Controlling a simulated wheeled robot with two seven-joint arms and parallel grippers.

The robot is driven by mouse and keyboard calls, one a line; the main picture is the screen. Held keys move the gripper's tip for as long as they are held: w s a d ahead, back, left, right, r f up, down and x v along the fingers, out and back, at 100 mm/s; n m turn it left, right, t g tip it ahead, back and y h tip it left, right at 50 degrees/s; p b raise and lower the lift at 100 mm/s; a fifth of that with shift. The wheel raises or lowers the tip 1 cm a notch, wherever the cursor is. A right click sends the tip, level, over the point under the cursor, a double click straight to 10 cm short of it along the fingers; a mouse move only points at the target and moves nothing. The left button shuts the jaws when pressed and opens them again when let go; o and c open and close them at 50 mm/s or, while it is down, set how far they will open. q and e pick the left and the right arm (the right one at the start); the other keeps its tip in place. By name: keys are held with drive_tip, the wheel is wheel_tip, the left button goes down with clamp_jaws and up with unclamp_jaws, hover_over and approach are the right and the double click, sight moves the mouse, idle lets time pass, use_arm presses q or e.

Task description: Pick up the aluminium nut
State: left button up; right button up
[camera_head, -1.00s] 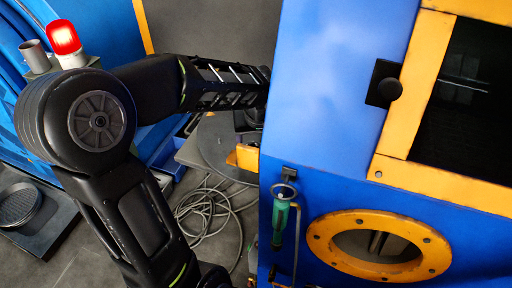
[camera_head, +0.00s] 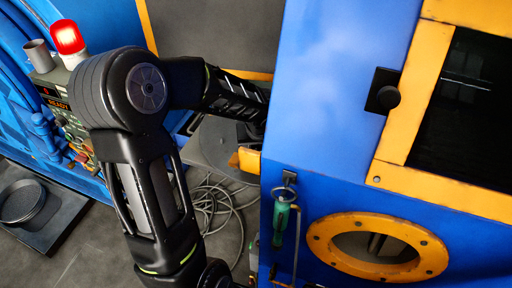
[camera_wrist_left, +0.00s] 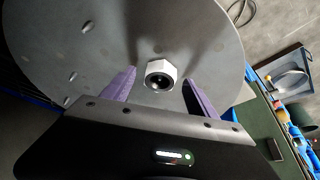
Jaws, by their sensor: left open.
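The aluminium nut (camera_wrist_left: 160,74) shows in the left wrist view as a pale hexagonal piece with a dark hole. It is at the middle of a round grey disc (camera_wrist_left: 60,35). My left gripper (camera_wrist_left: 158,85) is open, with one purple finger on each side of the nut and a visible gap to each. Whether the fingers are level with the nut in depth I cannot tell. In the head view the nut and left gripper are hidden behind the blue cabinet (camera_head: 325,90). The right gripper is not in view.
The blue cabinet with an orange-framed window and round port (camera_head: 378,247) fills the right of the head view. Cables (camera_head: 215,205) lie on the floor. A control panel (camera_head: 70,120) with a red lamp (camera_head: 68,38) stands at left. Studs stick out from the disc.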

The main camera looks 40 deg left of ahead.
use_arm(q)
drive_tip(key=shift+w+a+f, duration=0.1)
drive_tip(key=shift+w+f, duration=0.05)
drive_tip(key=shift+f, duration=0.25)
clamp_jaws()
idle(0.9)
